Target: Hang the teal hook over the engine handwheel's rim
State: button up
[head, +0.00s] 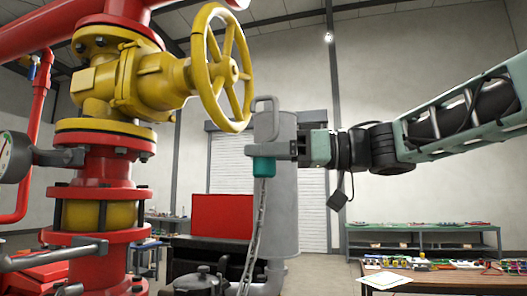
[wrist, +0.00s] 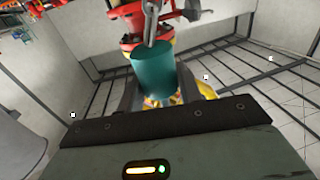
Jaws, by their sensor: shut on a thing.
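The teal hook (head: 264,167) is held upright in my gripper (head: 266,150). Its grey curved top (head: 264,103) rises above the jaws, and a chain (head: 254,230) hangs below. The wrist view shows its teal body (wrist: 153,76) between the jaws, with grey metal (wrist: 153,22) beyond it. My gripper is shut on the hook. The yellow handwheel (head: 211,72) stands upright on the valve, up and left of my gripper in the head view. The hook's top shows just right of and below the wheel's lower rim, apart from it in the picture. Depth between them is hard to judge.
The yellow valve body (head: 130,82) sits on a red flanged pipe stack (head: 96,187) at left, with a gauge (head: 14,157). A grey tank (head: 283,215) stands behind the hook. A table with small parts (head: 440,283) is at lower right.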

jog(key=shift+w+a, duration=0.1)
jog(key=shift+a, duration=0.1)
dwell(0.4)
jog(key=shift+w+a+p, duration=0.25)
jog(key=shift+a+p, duration=0.25)
jog(key=shift+a, duration=0.15)
jog(key=shift+w+a+p, duration=0.2)
jog(key=shift+a+p, duration=0.3)
jog(key=shift+a, duration=0.1)
jog(key=shift+r+p, duration=0.1)
jog(key=shift+p, duration=0.2)
jog(key=shift+a, duration=0.2)
dwell(0.6)
jog(key=shift+w+a+p, duration=0.35)
jog(key=shift+a+p, duration=0.2)
jog(key=shift+a, duration=0.3)
jog(key=shift+w+a+p, duration=0.3)
jog(key=shift+a+p, duration=0.25)
jog(key=shift+a, duration=0.25)
jog(key=shift+p, duration=0.3)
jog(key=shift+f, duration=0.2)
dwell(0.3)
